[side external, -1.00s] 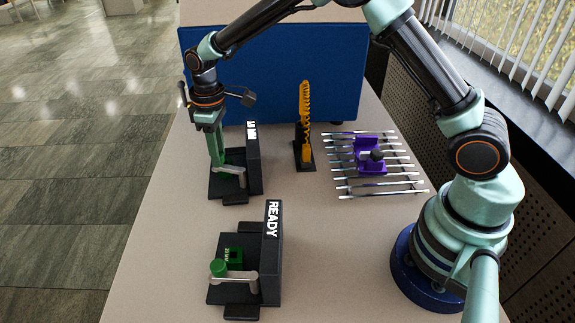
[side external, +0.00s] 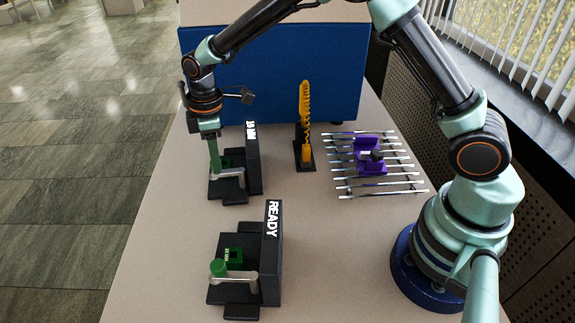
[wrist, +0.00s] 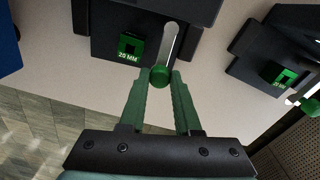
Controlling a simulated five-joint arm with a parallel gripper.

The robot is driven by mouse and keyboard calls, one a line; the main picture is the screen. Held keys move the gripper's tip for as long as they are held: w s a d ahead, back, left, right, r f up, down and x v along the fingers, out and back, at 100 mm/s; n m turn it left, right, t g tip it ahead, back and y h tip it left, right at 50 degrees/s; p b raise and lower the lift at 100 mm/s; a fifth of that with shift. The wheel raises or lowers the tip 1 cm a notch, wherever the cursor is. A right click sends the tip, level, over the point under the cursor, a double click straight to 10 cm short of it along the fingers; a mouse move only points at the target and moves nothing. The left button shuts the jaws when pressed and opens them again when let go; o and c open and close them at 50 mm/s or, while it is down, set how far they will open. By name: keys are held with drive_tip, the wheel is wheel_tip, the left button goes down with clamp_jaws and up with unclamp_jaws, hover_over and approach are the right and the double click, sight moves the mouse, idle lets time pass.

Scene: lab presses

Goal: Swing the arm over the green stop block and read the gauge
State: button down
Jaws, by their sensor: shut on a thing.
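The far black press (side external: 230,190) has a silver swing arm (side external: 230,173) with a green knob, which shows in the wrist view (wrist: 160,77). My gripper (wrist: 160,74) is shut on this knob, its green fingers on either side. In the side view my gripper (side external: 214,168) points down at the press's left end. A green stop block (wrist: 131,46) marked "20 MM" sits in the press beside the swing arm, apart from it. The gauge (side external: 252,131) atop the press shows white characters ending in "MM"; its number is too small to read surely.
A nearer press (side external: 240,296) reads "READY" and has its own green block (side external: 234,255) and knobbed arm (side external: 236,277). A yellow toothed piece (side external: 305,115) on a black base and a rod rack (side external: 380,188) with a purple holder (side external: 370,158) stand right. A blue panel (side external: 285,75) is behind.

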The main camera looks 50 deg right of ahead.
drive_tip(key=c, duration=0.6)
unclamp_jaws()
drive_tip(key=shift+r, duration=0.1)
wheel_tip(320, 180, up, 12)
drive_tip(key=shift+s, duration=0.15)
drive_tip(key=shift+d, duration=0.1)
